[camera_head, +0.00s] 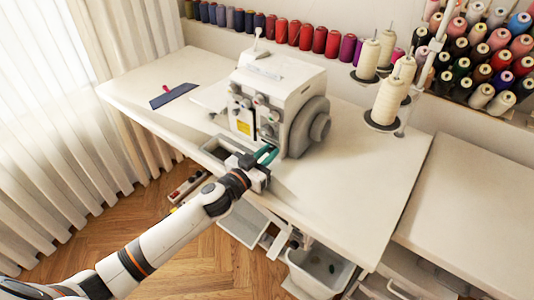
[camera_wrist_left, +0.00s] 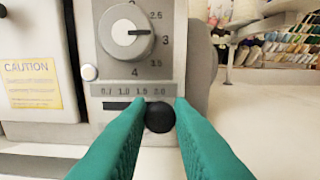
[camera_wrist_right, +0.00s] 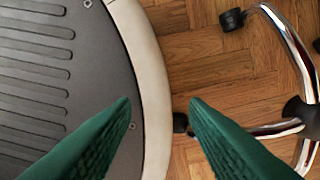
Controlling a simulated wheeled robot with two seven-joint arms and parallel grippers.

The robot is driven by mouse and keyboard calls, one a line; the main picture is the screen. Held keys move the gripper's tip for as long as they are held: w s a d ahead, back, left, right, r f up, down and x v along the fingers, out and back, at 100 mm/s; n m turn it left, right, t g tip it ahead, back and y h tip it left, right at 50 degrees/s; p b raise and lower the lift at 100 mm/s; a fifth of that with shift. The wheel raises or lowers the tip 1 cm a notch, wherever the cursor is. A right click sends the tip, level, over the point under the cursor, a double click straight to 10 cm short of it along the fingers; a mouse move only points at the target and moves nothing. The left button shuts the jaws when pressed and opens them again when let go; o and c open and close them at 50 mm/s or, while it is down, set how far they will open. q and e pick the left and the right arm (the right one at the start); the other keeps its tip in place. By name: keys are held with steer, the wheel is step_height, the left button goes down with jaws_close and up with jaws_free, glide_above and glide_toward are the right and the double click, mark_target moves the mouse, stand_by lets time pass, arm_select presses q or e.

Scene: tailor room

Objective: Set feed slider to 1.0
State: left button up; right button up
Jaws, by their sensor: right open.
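The sewing machine (camera_head: 290,85) stands on the white table. The feed slider's black round knob (camera_wrist_left: 160,117) sits at the right end of its slot, under the 2.0 mark of the scale (camera_wrist_left: 135,91), which reads 0.7, 1.0, 1.5, 2.0. My left gripper (camera_wrist_left: 161,100) has one green finger on each side of the knob, with no clear gap between fingers and knob. In the head view my left gripper (camera_head: 266,154) is at the machine's lower front. My right gripper (camera_wrist_right: 160,102) is open and empty, with floor and a rounded edge beyond it.
A numbered dial (camera_wrist_left: 125,32) is above the scale, with a yellow caution label (camera_wrist_left: 30,84) to the left. Thread cones (camera_head: 386,100) stand right of the machine. A wheeled metal chair base (camera_wrist_right: 285,70) shows in the right wrist view. The table's right part is clear.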

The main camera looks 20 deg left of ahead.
mark_target(267, 142)
arm_select(q)
jaws_close()
steer(key=shift+w+a, duration=0.3)
steer(key=shift+a, duration=0.45)
steer(key=shift+w+a, duration=0.25)
steer(key=shift+a, duration=0.5)
steer(key=o, duration=0.8)
jaws_free()
steer(key=shift+c, duration=0.2)
steer(key=shift+s, duration=0.1)
steer(key=v, duration=1.2)
